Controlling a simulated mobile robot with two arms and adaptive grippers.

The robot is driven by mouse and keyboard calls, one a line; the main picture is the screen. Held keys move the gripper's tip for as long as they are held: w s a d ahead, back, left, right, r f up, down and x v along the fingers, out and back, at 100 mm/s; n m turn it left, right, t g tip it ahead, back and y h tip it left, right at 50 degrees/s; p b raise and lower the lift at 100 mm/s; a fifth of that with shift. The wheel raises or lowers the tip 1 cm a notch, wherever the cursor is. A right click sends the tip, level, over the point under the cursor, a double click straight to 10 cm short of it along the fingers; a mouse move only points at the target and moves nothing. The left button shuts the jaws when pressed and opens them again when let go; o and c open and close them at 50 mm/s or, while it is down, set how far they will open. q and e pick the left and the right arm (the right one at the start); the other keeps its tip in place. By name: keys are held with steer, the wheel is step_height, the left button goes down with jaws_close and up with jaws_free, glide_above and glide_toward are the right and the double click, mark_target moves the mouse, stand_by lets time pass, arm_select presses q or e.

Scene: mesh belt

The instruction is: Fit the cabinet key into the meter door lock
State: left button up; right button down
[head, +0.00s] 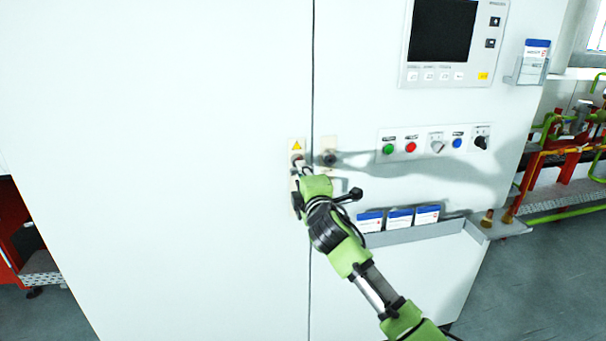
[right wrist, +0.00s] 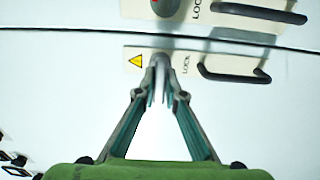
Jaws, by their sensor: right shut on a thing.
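A lock plate (head: 297,146) with a yellow warning triangle is on the left door, beside the vertical seam. The plate also shows in the right wrist view (right wrist: 132,66), with the word LOCK and a dark handle (right wrist: 235,76). My right gripper (head: 299,168) is at this plate, its fingers (right wrist: 164,96) closed together and pointing at the lock. A small grey piece (right wrist: 160,62) at the fingertips, apparently the cabinet key, meets the plate. The fingers hide most of it and the keyhole, so I cannot tell how deep it sits. My left gripper is out of view.
A second lock plate (head: 329,143) with a dark lock sits just across the seam. To its right are a button panel (head: 400,150), a screen panel (head: 489,64) and a protruding document tray (head: 425,232). The white door at left is clear.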

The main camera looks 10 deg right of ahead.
steer(key=shift+w, duration=0.5)
steer(key=c, duration=2)
jaws_free()
steer(key=shift+s, duration=0.1)
steer(key=s, duration=1.2)
steer(key=shift+d, duration=0.15)
steer(key=shift+w, duration=0.1)
